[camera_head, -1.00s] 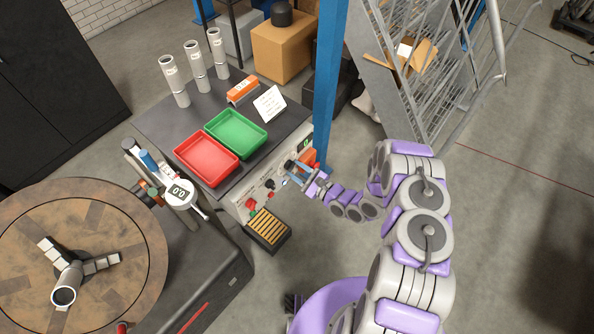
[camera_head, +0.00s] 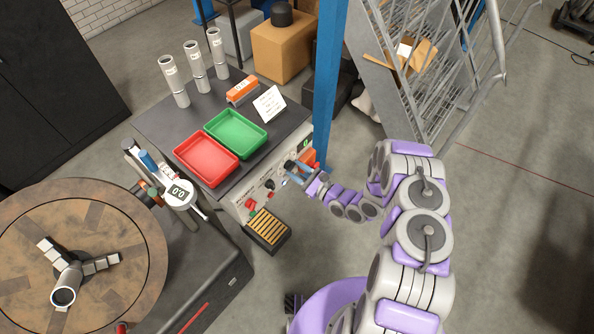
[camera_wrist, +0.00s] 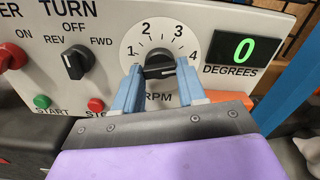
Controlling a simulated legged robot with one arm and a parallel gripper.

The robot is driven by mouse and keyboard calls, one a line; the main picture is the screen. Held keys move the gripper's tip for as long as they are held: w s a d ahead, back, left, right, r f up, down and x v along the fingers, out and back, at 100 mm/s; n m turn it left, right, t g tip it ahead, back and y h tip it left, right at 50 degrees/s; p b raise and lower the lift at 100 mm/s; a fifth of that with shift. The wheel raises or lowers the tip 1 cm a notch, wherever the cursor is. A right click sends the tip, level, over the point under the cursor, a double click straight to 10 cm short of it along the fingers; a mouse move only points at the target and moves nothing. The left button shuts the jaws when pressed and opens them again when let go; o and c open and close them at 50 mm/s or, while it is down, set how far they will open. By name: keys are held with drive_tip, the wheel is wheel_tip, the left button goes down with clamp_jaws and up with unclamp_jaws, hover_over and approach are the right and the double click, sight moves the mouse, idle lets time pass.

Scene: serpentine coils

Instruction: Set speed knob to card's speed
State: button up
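The speed knob (camera_wrist: 160,71) is a black bar knob on the grey control panel, inside a white dial marked 1 to 4 with RPM below. The bar lies roughly level; its exact pointer setting is unclear. My gripper (camera_wrist: 160,75) has its blue fingers on either side of the knob, apart, with the knob between their tips. Whether they touch it cannot be told. In the head view my gripper (camera_head: 291,171) is at the panel front. The white card (camera_head: 269,103) stands on the bench top behind the trays; its writing is too small to read.
Left of the dial are a REV/OFF/FWD knob (camera_wrist: 76,62), a green START button (camera_wrist: 42,101) and a red button (camera_wrist: 96,104). A display (camera_wrist: 243,49) reads 0 degrees. A blue post (camera_head: 325,90) rises close right of my gripper. Red (camera_head: 206,160) and green (camera_head: 236,134) trays sit above.

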drive_tip(key=o, duration=0.3)
drive_tip(key=shift+w+d+f, duration=0.1)
drive_tip(key=shift+f, duration=0.1)
drive_tip(key=shift+o, duration=0.8)
drive_tip(key=shift+r, duration=0.15)
drive_tip(key=v, duration=1.7)
drive_tip(key=shift+d, duration=0.2)
